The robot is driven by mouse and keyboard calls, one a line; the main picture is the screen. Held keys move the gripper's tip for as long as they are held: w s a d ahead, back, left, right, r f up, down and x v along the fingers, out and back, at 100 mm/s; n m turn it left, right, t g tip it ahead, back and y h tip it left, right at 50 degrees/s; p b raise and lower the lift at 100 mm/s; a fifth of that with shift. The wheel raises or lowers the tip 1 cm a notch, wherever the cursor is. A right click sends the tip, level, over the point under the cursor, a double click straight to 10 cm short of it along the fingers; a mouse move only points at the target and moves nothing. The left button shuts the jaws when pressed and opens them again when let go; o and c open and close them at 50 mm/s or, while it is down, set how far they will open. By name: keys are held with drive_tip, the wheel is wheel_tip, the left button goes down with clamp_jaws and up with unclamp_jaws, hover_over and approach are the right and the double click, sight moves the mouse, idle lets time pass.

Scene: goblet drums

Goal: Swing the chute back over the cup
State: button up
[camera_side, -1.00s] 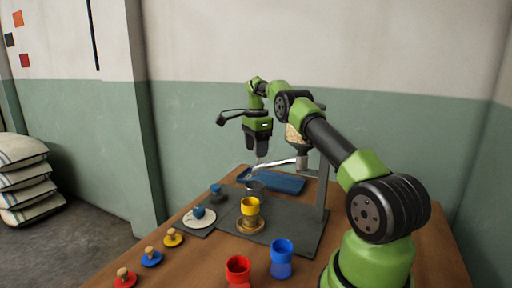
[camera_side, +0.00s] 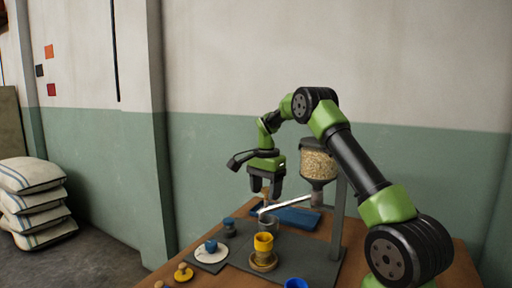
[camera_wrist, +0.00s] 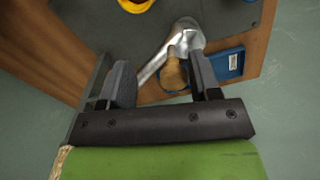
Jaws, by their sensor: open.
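The silver chute (camera_side: 287,205) slopes from under the grain-filled hopper (camera_side: 318,163) down to the left; its shiny curved end shows in the wrist view (camera_wrist: 183,38). A wooden knob (camera_wrist: 174,74) stands by the chute, between my fingers in the wrist view. My gripper (camera_side: 265,192) points down over the chute's left part. It is open, also in the wrist view (camera_wrist: 160,62), with a gap on the knob's left side; the right finger is close to the knob.
A blue tray (camera_side: 300,217) lies behind the chute. The hopper's post (camera_side: 337,215) rises at right from a dark plate (camera_side: 240,256). A white disc (camera_side: 222,252) holds a blue knobbed piece (camera_side: 211,246). A yellow knobbed piece (camera_side: 183,273) and blue goblet (camera_side: 296,283) stand nearer.

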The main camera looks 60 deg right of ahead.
drive_tip(key=s+a+n, duration=0.2)
drive_tip(key=a+n, duration=0.1)
drive_tip(key=shift+s+a, duration=0.2)
wheel_tip(320, 180, up, 11)
drive_tip(key=a+n, duration=0.1)
drive_tip(key=s+a+r+n+t, duration=0.2)
drive_tip(key=a+n, duration=0.1)
drive_tip(key=a, duration=0.4)
drive_tip(key=s+a+r+n+t, duration=0.1)
drive_tip(key=s+a+r+n, duration=0.1)
drive_tip(key=a, duration=0.5)
drive_tip(key=shift+s+a+r+n+t, duration=0.2)
drive_tip(key=shift+s+r+n+t, duration=0.25)
drive_tip(key=shift+n, duration=0.45)
